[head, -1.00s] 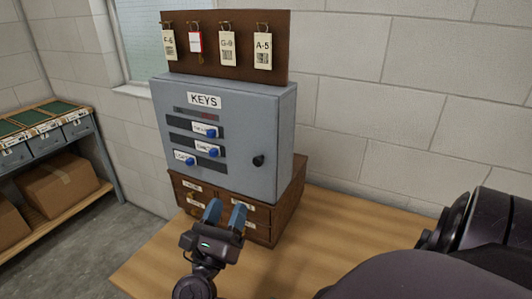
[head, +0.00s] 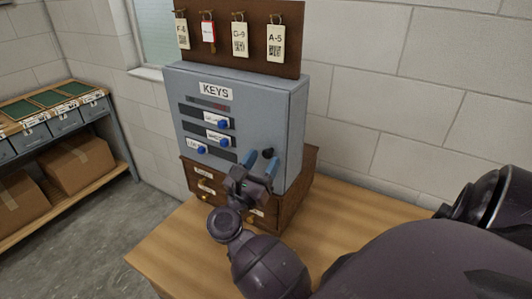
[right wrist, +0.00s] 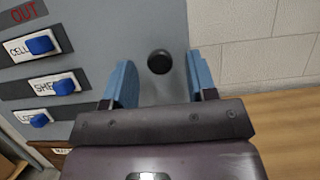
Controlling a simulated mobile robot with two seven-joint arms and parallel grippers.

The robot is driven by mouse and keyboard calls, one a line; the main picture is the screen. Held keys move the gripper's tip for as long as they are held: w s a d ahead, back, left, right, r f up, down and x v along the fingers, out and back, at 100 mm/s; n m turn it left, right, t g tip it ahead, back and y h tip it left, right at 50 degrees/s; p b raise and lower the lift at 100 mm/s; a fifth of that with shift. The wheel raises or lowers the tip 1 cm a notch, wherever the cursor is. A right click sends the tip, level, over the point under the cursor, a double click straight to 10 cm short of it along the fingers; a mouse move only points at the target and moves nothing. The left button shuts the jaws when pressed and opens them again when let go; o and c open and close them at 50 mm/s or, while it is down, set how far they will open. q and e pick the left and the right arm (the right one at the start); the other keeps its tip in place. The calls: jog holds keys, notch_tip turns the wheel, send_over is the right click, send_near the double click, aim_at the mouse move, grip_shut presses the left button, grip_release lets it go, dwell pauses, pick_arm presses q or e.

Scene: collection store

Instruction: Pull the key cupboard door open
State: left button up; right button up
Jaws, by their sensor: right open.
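The grey key cupboard (head: 235,116) stands on a brown drawer unit, its door shut, with a "KEYS" label and several blue-tabbed slides on its front. Its round black knob (head: 268,153) is near the door's right edge. My right gripper (head: 259,161) is open and empty just in front of the door, its blue fingertips close below and to the left of the knob. In the right wrist view the knob (right wrist: 159,62) lies between and slightly beyond the two open fingers, apart from both. My left gripper is not in view.
The brown drawer unit (head: 290,204) sits on a wooden table (head: 340,225), clear to the right. A brown board (head: 258,40) with several hanging key tags stands above the cupboard. A shelf with boxes (head: 78,163) is at the left.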

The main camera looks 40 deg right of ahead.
jog(key=shift+x, duration=0.85)
grip_shut()
